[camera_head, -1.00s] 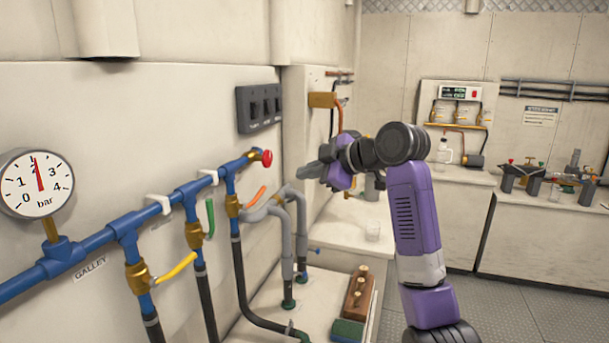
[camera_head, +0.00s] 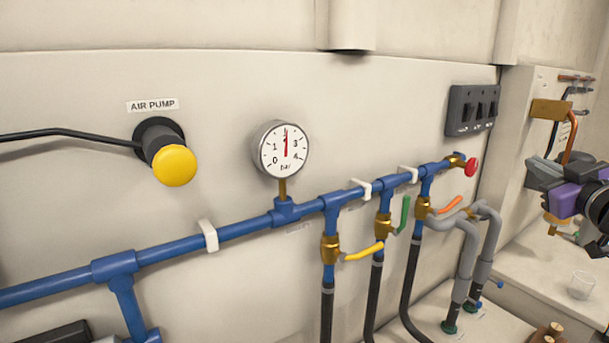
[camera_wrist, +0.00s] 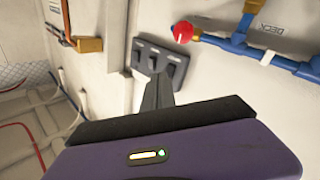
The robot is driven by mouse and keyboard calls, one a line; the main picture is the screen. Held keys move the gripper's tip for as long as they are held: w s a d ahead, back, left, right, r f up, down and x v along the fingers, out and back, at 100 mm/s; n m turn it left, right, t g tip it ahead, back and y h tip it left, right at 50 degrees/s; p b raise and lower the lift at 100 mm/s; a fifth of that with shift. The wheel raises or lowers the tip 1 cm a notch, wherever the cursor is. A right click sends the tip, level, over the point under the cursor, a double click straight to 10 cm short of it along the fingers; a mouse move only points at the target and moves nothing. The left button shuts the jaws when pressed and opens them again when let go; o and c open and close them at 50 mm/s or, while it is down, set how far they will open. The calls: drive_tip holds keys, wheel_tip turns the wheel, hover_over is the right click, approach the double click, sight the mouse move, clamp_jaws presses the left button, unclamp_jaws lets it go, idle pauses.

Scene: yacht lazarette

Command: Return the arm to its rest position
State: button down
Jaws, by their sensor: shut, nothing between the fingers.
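My gripper (camera_head: 540,172) is at the right edge of the head view, with only part of the purple and black arm end showing. It is raised in front of the wall near the corner and holds nothing. In the wrist view my gripper (camera_wrist: 158,95) shows its dark fingers together beyond the purple wrist housing. The fingers point toward the black switch panel (camera_wrist: 160,66); I cannot tell the distance. The rest of my arm is out of the head view.
The wall carries a blue pipe (camera_head: 250,231) with a gauge (camera_head: 285,150), coloured valve levers and a red knob (camera_head: 470,167). A yellow air pump knob (camera_head: 174,166) sticks out at left. The switch panel (camera_head: 472,109) is near the corner. A clear cup (camera_head: 580,285) stands on the counter.

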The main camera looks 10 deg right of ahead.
drive_tip(key=s+a+f+m+t+h, duration=0.1)
drive_tip(key=s+a+f+m, duration=0.2)
drive_tip(key=s+a+f, duration=0.8)
drive_tip(key=s+a+f+m+h, duration=0.1)
drive_tip(key=s+a+f+m, duration=0.3)
drive_tip(key=s+a+f, duration=0.65)
drive_tip(key=s+a+f+n+g+y, duration=0.2)
drive_tip(key=s+a+f, duration=0.4)
drive_tip(key=s, duration=0.4)
drive_tip(key=s+a+f+n+g+y, duration=0.2)
drive_tip(key=s+a+f, duration=0.4)
drive_tip(key=s, duration=0.4)
drive_tip(key=a+n+y, duration=0.1)
drive_tip(key=y, duration=0.1)
drive_tip(key=shift+s+a+f+y, duration=0.3)
drive_tip(key=shift+s+f+y, duration=0.05)
drive_tip(key=shift+s+y, duration=0.05)
